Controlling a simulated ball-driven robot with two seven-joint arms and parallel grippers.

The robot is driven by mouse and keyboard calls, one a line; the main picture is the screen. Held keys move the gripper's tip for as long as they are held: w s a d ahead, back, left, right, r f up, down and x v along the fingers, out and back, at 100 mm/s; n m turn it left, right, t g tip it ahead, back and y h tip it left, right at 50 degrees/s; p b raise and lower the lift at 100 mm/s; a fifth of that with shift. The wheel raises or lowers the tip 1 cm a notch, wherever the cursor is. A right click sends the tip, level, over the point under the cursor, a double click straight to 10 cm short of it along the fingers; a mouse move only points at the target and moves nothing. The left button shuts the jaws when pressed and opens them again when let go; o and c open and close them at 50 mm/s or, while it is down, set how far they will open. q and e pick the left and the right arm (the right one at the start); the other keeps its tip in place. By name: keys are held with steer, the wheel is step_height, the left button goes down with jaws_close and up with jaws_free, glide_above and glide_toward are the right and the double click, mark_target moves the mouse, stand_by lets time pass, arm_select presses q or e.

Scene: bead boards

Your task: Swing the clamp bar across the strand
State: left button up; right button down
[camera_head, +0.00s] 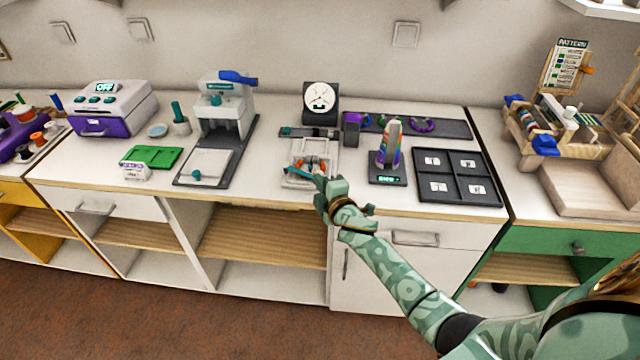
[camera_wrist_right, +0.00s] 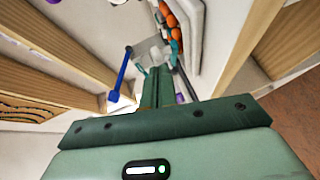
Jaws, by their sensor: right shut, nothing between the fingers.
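A white bead board (camera_head: 322,152) with orange beads (camera_head: 306,163) stands near the front edge of the white counter. My right gripper (camera_head: 320,181) is at the board's front edge, close to the bar. I cannot tell whether the fingers touch the bar. My left gripper is not in view.
A white press (camera_head: 222,112) stands left of the board. A dial gauge (camera_head: 320,98) stands behind it. The counter just left of the board is clear.

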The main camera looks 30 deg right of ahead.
steer(key=shift+w, duration=0.1)
stand_by(0.3)
steer(key=shift+w+d+r+n+y, duration=0.2)
steer(key=shift+n+y, duration=0.3)
steer(key=shift+y, duration=0.2)
steer(key=shift+w+d+n+y+p, duration=0.1)
steer(key=shift+d+n+y+p, duration=0.15)
steer(key=shift+n+y+p, duration=0.3)
steer(key=d+y, duration=0.1)
steer(key=w+d+n+y+b, duration=0.1)
steer(key=d+y+b, duration=0.1)
steer(key=d, duration=0.1)
steer(key=shift+w+f+n+g, duration=0.3)
steer(key=shift+f+n, duration=0.05)
steer(key=shift+f, duration=0.05)
steer(key=shift+w+d, duration=0.35)
steer(key=shift+w, duration=0.1)
steer(key=shift+r, duration=0.2)
steer(key=shift+s, duration=0.1)
